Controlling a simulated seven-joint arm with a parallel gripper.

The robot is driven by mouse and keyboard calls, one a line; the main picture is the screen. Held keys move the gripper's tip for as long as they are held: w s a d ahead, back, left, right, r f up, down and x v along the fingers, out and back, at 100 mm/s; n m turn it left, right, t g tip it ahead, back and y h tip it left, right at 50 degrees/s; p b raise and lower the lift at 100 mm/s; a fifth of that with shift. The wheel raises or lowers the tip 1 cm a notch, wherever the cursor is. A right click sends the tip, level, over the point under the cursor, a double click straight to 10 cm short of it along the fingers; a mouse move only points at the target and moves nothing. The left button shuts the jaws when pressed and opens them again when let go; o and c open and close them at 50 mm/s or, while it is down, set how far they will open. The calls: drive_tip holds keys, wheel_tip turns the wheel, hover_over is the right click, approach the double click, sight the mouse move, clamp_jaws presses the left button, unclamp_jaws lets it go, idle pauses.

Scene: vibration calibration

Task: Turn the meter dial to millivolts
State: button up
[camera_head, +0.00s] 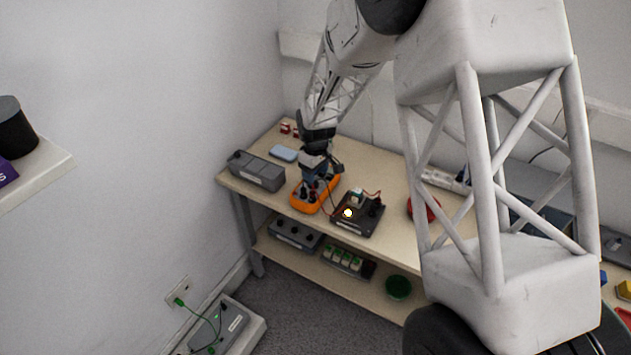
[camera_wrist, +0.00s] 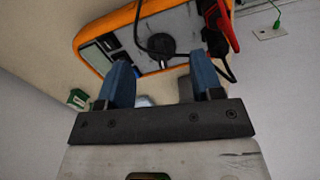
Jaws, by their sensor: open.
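The orange meter (camera_head: 301,206) lies on the wooden workbench (camera_head: 280,138). It also shows in the wrist view (camera_wrist: 91,62), with a grey screen and a black round dial (camera_wrist: 160,44) on its face. Red and black leads are plugged in at one end. My gripper (camera_wrist: 160,82) is open, with its two blue fingers apart and nothing between them. The fingertips are close to the dial, one on each side of it in the picture; I cannot tell whether they touch it. In the head view my gripper hides much of the meter. The dial's markings are too small to read.
A grey box (camera_head: 257,171) stands left of the meter, and a black device (camera_head: 358,214) with a lit lamp and wires stands right of it. A light blue item (camera_head: 284,153) lies behind. A red round object (camera_head: 424,208) is farther right. The lower shelf holds several boxes.

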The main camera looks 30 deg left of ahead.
drive_tip(key=shift+f, duration=1.9)
drive_tip(key=c, duration=0.9)
